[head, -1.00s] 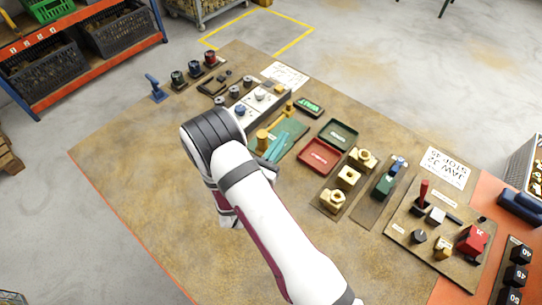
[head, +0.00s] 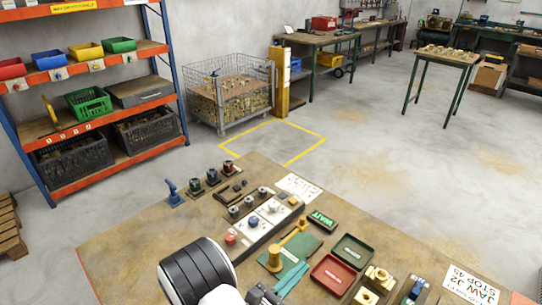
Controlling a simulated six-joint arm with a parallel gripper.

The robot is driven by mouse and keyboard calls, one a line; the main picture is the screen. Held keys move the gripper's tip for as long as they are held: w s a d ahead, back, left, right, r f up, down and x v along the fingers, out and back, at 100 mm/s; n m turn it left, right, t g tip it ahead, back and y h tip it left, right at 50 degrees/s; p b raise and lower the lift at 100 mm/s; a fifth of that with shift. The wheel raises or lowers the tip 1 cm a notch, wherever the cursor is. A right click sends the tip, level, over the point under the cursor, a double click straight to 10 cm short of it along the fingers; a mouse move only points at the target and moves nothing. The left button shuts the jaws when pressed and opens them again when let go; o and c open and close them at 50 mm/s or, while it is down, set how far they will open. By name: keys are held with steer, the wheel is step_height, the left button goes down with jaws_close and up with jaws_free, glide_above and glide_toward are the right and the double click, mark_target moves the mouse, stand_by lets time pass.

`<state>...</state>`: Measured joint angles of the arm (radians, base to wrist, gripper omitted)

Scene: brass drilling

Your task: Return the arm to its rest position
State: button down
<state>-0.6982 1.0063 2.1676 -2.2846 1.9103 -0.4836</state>
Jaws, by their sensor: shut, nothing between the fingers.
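My arm (head: 200,272) shows at the bottom edge, left of centre, as a black ribbed joint cover and a white link. It stands over the brown work mat (head: 125,250) and left of the teal piece (head: 291,277). The rest of my arm is cut off by the bottom edge. My gripper cannot be made out in this view. A dark grey part (head: 262,294) beside the white link is cut off, and I cannot tell what it belongs to.
A grey control panel (head: 255,228), a green WAIT display (head: 321,219), a red tray (head: 333,274) and a green tray (head: 352,251) sit right of my arm. Brass parts (head: 372,284) lie at bottom right. The mat's left side is clear. A shelf rack (head: 100,125) stands at the left.

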steer(key=s+d+r+m+g+h, duration=0.3)
steer(key=s+d+r+m+g, duration=0.1)
steer(key=d+r+m+g, duration=0.25)
steer(key=s+d+r+m+g+y, duration=0.1)
steer(key=s+d+m+g+y, duration=0.15)
steer(key=s+m+g, duration=0.35)
steer(key=s+d+r+m+g+y, duration=0.2)
steer(key=s+d+m+g, duration=0.15)
steer(key=s+m, duration=0.4)
steer(key=s+a+m+t+y, duration=0.1)
steer(key=s+a+m+y, duration=0.3)
steer(key=a+m+y, duration=0.1)
steer(key=s+a+r+m+t+y, duration=0.1)
steer(key=s+a+m+y, duration=0.3)
steer(key=a+m+y, duration=0.2)
steer(key=shift+a+m+t+y, duration=0.3)
steer(key=shift+a+t+y, duration=0.1)
steer(key=shift+a+y, duration=0.6)
